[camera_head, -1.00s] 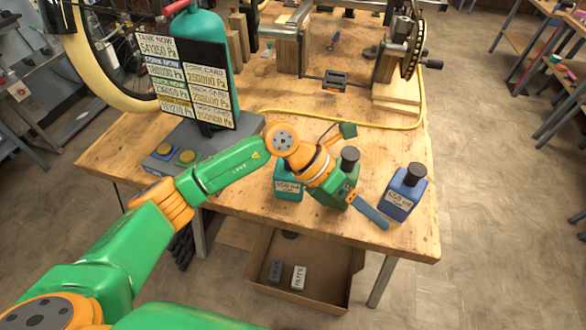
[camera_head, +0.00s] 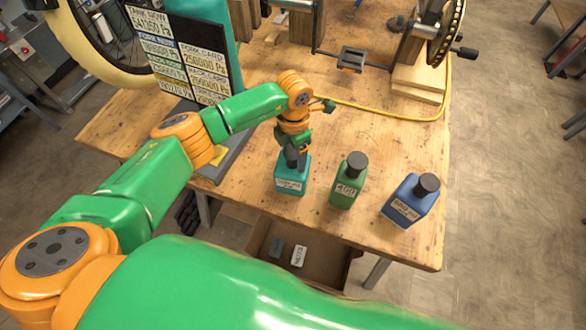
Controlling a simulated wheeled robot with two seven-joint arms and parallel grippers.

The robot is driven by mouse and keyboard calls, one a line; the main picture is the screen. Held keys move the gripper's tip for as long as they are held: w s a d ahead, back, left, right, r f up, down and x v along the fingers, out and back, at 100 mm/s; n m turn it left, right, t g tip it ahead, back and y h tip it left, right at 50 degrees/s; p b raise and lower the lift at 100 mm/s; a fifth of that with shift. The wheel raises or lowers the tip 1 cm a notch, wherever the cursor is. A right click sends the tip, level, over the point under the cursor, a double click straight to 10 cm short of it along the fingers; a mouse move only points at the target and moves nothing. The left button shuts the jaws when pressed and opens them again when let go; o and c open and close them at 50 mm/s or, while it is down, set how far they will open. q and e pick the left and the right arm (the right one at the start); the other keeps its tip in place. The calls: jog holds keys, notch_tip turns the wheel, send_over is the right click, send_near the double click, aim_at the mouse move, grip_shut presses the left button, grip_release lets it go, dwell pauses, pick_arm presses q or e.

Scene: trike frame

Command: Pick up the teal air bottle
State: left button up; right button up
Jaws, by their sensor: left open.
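The teal air bottle (camera_head: 292,180) stands upright near the front edge of the wooden workbench, with a label on its front and a dark cap on top. My left gripper (camera_head: 299,142) is open just above and behind the bottle's cap, pointing down. The wrist partly hides the bench behind it, and I cannot tell whether the fingers touch the cap. My right gripper is not in view.
A green bottle (camera_head: 348,182) stands close on the right, with a blue bottle (camera_head: 411,201) beyond it. A sign board (camera_head: 184,55) with pressure values stands at the left. A yellow hose (camera_head: 390,114) crosses the bench. An open drawer (camera_head: 325,262) is below the edge.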

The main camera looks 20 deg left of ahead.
pick_arm(q)
jog(key=shift+s+r, duration=0.15)
jog(key=shift+s, duration=0.05)
jog(key=c, duration=1.2)
grip_shut()
jog(key=shift+w, duration=0.15)
